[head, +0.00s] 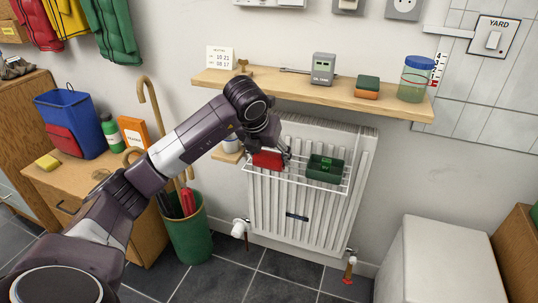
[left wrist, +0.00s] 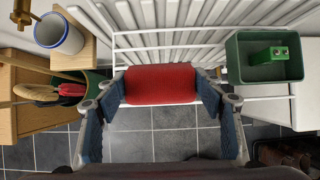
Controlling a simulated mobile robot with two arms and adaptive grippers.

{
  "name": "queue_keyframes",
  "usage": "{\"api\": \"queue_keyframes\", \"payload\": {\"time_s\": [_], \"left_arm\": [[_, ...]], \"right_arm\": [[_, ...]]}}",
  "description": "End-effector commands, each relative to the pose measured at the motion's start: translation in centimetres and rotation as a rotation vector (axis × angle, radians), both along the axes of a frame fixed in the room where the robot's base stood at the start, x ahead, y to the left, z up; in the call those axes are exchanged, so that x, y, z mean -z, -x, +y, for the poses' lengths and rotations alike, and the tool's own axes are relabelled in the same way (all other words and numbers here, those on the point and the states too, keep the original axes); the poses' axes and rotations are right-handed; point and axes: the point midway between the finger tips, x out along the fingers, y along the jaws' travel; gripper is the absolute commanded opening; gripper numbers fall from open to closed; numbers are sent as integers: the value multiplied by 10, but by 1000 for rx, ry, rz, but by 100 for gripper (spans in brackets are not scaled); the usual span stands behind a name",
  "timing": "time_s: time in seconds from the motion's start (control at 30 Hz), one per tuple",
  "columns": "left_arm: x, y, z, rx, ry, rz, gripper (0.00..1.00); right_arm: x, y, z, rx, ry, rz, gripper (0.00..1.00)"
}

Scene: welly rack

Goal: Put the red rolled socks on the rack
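The red rolled socks (head: 268,159) are at the left end of the white wire rack (head: 300,182) on the radiator. In the left wrist view the red roll (left wrist: 160,84) lies between the blue finger pads of my left gripper (left wrist: 160,98), which press on both its ends. My left gripper (head: 270,155) is shut on it, over the rack. The rack's wires (left wrist: 150,32) pass beyond and beside the roll; I cannot tell whether it rests on them. My right gripper is not in view.
A dark green tray (head: 325,168) with a small green item sits on the rack's right part. A shelf (head: 310,92) with a jar and small boxes runs above. A mug (left wrist: 52,32) stands on a small wooden ledge to the left. A green umbrella bin (head: 189,236) stands below left.

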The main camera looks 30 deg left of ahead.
Motion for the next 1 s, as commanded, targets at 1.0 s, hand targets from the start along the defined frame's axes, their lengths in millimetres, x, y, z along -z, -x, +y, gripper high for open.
{"api": "queue_keyframes", "payload": {"time_s": [1.0], "left_arm": [[-90,47,-11,0,0,-4,78]], "right_arm": [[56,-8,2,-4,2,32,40]]}}
